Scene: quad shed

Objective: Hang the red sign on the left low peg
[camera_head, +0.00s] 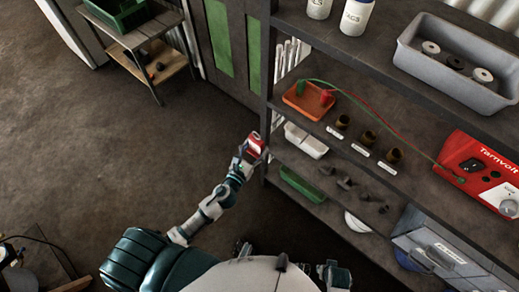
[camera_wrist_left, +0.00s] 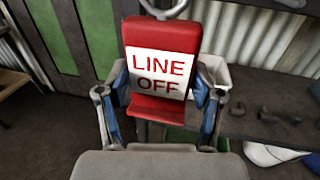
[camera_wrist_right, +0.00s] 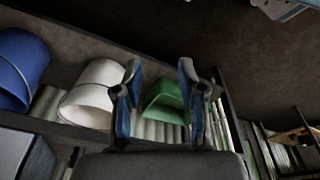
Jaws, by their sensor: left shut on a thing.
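My left gripper (camera_head: 247,152) is shut on the red sign (camera_head: 255,143), in front of the shelf's left post. In the left wrist view the red sign (camera_wrist_left: 160,38) stands upright between the fingers of my left gripper (camera_wrist_left: 160,92). It has a white label reading "LINE OFF" and a metal ring (camera_wrist_left: 165,10) at the top, partly cut off by the frame. My right gripper (camera_wrist_right: 157,75) is open with nothing between its fingers, in front of a lower shelf. I cannot make out a low peg in any view.
The shelf carries an orange tray (camera_head: 308,101), a red Tarnvolt unit (camera_head: 475,172), a grey bin (camera_head: 455,72), a white bin (camera_head: 306,140) and a green tray (camera_head: 302,184). A small table (camera_head: 150,45) stands at the back left.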

